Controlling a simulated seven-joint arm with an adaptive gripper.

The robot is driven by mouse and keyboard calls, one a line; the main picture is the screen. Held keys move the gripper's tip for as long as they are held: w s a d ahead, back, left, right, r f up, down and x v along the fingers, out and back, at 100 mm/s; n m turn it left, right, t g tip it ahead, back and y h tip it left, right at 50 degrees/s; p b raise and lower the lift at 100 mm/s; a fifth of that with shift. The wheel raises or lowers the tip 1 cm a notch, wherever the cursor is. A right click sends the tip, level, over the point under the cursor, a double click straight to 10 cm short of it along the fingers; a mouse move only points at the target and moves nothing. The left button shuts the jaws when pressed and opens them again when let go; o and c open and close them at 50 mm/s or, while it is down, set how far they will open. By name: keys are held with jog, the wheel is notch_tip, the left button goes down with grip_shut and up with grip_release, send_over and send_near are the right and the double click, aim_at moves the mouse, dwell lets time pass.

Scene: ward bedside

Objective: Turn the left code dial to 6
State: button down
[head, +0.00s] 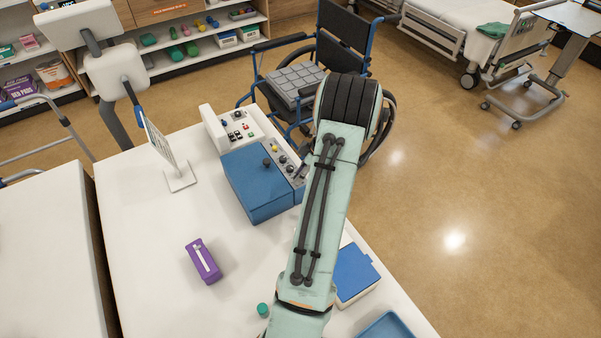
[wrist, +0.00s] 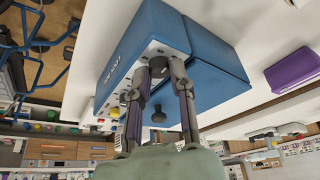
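The blue box (head: 258,188) stands on the white table, with a light grey panel (head: 283,158) along its right side carrying several small knobs. The box also shows in the wrist view (wrist: 210,72). The code dials are too small to read, and I cannot tell their settings. My gripper (wrist: 167,67) points at the panel in the wrist view, its two fingers apart and their tips at or close to a small dark knob on it. I cannot tell whether they touch it. In the head view my arm hides most of the gripper.
A white control box (head: 232,127) with buttons stands behind the blue box. A wheelchair (head: 345,45) stands beyond. The table's front left is clear.

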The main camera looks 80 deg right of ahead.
dwell(0.3)
jog(key=shift+a+m+h, duration=0.15)
jog(key=shift+m+h, duration=0.4)
jog(key=shift+m, duration=0.9)
jog(key=shift+a+m+h, duration=0.1)
jog(key=shift+m+h, duration=0.45)
jog(key=shift+m, duration=0.9)
jog(key=shift+g, duration=0.4)
jog(key=c, duration=1)
grip_release()
jog(key=shift+w, duration=0.1)
